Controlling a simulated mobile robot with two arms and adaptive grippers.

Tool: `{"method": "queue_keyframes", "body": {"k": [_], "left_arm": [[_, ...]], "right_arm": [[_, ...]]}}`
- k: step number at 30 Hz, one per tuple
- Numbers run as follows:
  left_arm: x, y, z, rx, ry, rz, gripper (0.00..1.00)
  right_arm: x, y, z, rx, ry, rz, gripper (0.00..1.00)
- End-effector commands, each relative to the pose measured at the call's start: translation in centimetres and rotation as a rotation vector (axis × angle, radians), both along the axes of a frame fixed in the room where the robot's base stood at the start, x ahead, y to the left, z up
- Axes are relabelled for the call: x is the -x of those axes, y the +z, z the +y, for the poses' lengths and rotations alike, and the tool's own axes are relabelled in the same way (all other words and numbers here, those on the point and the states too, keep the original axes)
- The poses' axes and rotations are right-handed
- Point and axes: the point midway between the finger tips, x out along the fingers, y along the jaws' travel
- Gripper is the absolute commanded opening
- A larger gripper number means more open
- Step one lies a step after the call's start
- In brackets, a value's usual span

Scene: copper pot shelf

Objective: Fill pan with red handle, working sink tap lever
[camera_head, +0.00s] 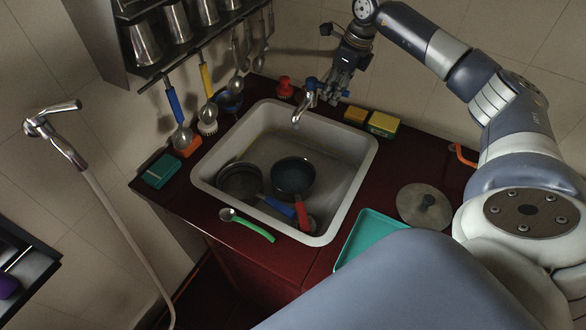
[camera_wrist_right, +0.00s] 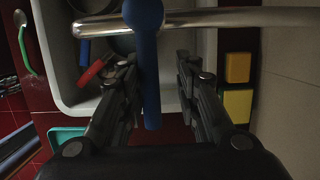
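The pan with the red handle (camera_head: 292,176) lies in the sink (camera_head: 365,170), on the right beside a pan with a blue handle (camera_head: 238,182). Its red handle points toward the sink's front edge and also shows in the right wrist view (camera_wrist_right: 92,73). The metal tap (camera_head: 298,113) reaches over the sink's back edge, and no water shows. Its blue lever (camera_wrist_right: 152,100) stands between the two fingers of my right gripper (camera_wrist_right: 158,75). Those fingers are apart, with a gap on both sides of the lever. My left gripper is out of view.
A yellow sponge (camera_head: 383,123) lies behind the sink. A round lid (camera_head: 424,205) and a green tray (camera_head: 372,234) lie on the right. A green-handled spoon (camera_head: 250,224) lies at the sink's front edge. Utensils hang from the rack (camera_head: 190,42) on the left wall.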

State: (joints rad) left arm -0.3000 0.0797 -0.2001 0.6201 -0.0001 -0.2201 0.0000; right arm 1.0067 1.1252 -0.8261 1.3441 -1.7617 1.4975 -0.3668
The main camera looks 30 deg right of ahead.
Motion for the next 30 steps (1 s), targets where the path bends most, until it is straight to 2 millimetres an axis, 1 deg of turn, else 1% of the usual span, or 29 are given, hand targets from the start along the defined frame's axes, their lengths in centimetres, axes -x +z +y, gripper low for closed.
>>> {"method": "queue_keyframes", "body": {"k": [11,14,30], "left_arm": [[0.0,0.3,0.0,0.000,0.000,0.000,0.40],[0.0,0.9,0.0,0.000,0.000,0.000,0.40],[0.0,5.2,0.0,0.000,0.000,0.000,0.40]], "right_arm": [[0.3,0.2,0.4,0.000,0.000,0.001,0.30],[0.3,0.9,0.4,0.000,0.000,0.000,0.30],[0.3,6.4,0.4,0.000,0.000,0.001,0.30]]}}
